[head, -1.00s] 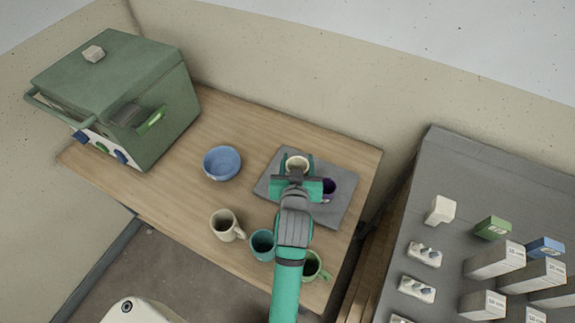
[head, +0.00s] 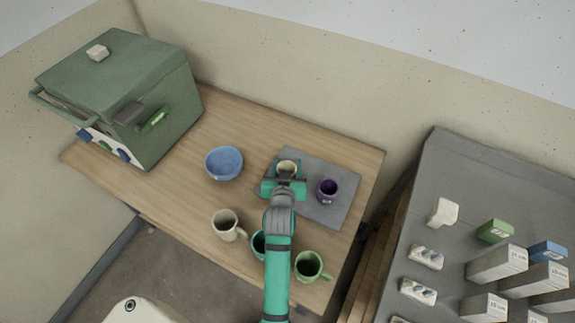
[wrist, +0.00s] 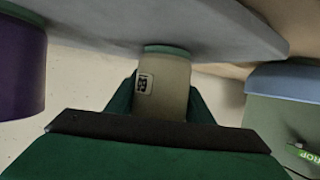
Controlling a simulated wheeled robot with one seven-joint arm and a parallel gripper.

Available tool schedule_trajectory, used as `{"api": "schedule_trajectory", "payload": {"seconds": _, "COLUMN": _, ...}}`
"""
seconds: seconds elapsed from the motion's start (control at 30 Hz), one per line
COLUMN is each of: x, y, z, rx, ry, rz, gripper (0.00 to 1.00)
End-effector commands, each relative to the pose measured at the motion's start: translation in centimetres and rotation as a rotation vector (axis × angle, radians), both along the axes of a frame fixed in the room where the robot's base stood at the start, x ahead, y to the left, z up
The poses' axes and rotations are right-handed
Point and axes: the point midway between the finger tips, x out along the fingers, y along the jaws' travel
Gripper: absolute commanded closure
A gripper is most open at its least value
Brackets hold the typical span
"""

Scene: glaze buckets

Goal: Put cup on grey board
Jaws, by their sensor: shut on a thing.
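A small cream cup (head: 286,167) is held in my gripper (head: 285,182), over the left part of the grey board (head: 322,169) in the head view. In the wrist view, the cup (wrist: 162,85) has a greenish band at its far end and a small dark-and-white label. The dark green fingers of my gripper (wrist: 163,100) are shut on either side of it. The grey board (wrist: 215,25) fills the top of that view. I cannot tell whether the cup touches the board. A purple cup (head: 328,191) stands on the board to the right of my gripper.
A blue bowl (head: 224,163) stands left of the board. A beige mug (head: 228,226), a teal cup (head: 258,244) partly hidden by my arm, and a green mug (head: 309,266) stand along the front. A green kiln-like box (head: 150,110) is at the left.

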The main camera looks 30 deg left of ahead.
Motion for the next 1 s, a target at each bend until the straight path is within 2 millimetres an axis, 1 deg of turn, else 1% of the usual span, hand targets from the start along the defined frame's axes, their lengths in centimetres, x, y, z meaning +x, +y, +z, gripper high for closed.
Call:
{"api": "schedule_trajectory", "payload": {"seconds": 0.27, "x": 0.0, "y": 0.0, "z": -0.3, "rx": 0.0, "ry": 0.0, "rz": 0.0, "gripper": 0.79}}
{"api": "schedule_trajectory", "payload": {"seconds": 0.3, "x": 0.0, "y": 0.0, "z": -0.3, "rx": 0.0, "ry": 0.001, "rz": 0.0, "gripper": 0.45}}
{"api": "schedule_trajectory", "payload": {"seconds": 0.33, "x": 0.0, "y": 0.0, "z": -0.3, "rx": 0.0, "ry": 0.001, "rz": 0.0, "gripper": 0.38}}
{"api": "schedule_trajectory", "payload": {"seconds": 0.37, "x": 0.0, "y": 0.0, "z": -0.3, "rx": 0.0, "ry": 0.001, "rz": 0.0, "gripper": 0.34}}
{"api": "schedule_trajectory", "payload": {"seconds": 0.6, "x": 0.0, "y": 0.0, "z": -0.3, "rx": 0.0, "ry": 0.001, "rz": 0.0, "gripper": 0.34}}
{"api": "schedule_trajectory", "payload": {"seconds": 0.73, "x": -0.1, "y": -0.1, "z": 0.1, "rx": 0.0, "ry": 0.0, "rz": 0.0, "gripper": 0.34}}
{"api": "schedule_trajectory", "payload": {"seconds": 0.87, "x": -1.6, "y": -0.8, "z": 0.6, "rx": 0.001, "ry": 0.003, "rz": -0.001, "gripper": 0.34}}
{"api": "schedule_trajectory", "payload": {"seconds": 1.0, "x": -3.5, "y": -1.7, "z": 1.5, "rx": 0.0, "ry": 0.001, "rz": 0.0, "gripper": 0.34}}
